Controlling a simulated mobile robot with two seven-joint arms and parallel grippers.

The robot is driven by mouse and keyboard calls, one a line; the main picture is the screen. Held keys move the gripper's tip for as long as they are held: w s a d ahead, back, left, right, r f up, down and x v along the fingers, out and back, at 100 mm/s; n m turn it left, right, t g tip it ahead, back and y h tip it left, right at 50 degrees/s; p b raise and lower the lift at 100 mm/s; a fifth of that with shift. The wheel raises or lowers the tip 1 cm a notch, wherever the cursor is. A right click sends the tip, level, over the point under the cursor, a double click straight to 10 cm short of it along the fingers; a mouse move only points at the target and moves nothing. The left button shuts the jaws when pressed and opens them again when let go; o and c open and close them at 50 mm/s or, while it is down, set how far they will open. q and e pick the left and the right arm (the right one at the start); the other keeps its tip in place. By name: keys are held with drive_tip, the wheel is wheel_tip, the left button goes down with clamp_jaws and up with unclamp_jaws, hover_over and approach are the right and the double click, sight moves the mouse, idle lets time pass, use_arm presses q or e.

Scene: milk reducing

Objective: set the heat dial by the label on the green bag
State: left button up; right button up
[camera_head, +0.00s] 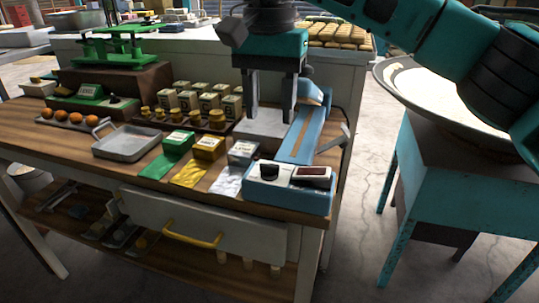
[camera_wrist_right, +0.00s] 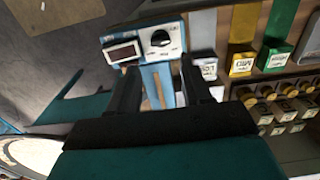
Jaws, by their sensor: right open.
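The green bag (camera_head: 178,142) lies on the wooden table with its green foil strip in front. In the right wrist view the green bag (camera_wrist_right: 273,54) has a white label that I cannot read clearly. The black heat dial (camera_head: 269,170) is on the front of a blue machine (camera_head: 289,199), left of a dark red display (camera_head: 312,172). The dial also shows in the wrist view (camera_wrist_right: 160,38). My right gripper (camera_head: 269,113) points down, open and empty, above and behind the dial. My left gripper is not in view.
A gold bag (camera_head: 209,147) and a silver bag (camera_head: 242,152) stand between the green bag and the machine. A metal tray (camera_head: 127,142), small boxes and brass weights are left and behind. A wide pan (camera_head: 430,90) is at the right.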

sight(270, 164)
wheel_tip(270, 164, down, 10)
drive_tip(key=shift+r+b, duration=0.1)
drive_tip(key=shift+b, duration=0.45)
drive_tip(key=c, duration=0.8)
